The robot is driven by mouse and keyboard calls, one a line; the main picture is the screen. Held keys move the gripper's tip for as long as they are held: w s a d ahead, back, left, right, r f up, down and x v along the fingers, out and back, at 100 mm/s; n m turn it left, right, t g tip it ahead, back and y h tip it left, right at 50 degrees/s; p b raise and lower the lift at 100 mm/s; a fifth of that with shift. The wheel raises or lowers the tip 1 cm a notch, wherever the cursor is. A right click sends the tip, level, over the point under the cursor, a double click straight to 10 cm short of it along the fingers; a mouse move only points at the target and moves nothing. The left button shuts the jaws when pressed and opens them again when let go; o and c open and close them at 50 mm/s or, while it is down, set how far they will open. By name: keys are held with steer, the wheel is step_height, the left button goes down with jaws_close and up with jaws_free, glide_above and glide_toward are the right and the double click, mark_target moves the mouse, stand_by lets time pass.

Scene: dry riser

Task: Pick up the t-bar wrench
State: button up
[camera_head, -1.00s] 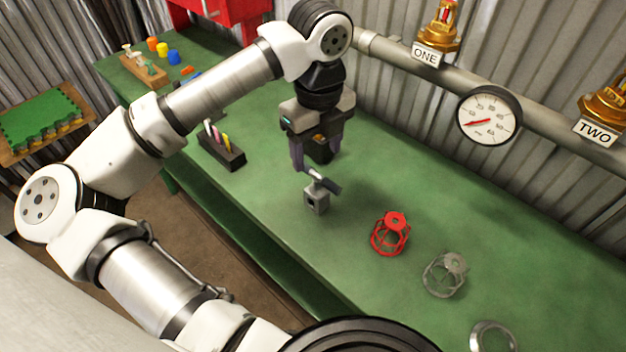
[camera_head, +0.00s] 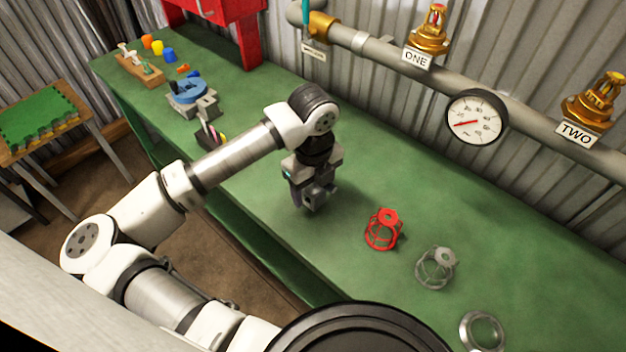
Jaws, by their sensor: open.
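The jaws are open. One purplish finger shows on the left side of the wrench; the other finger is hidden. I cannot tell whether the fingers touch it.
A red cage (camera_head: 384,230), a grey cage (camera_head: 435,268) and a metal ring (camera_head: 482,331) stand to the right on the bench. A pipe with a gauge (camera_head: 477,117) runs behind.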

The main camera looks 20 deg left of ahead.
steer(key=shift+c, duration=0.4)
jaws_close()
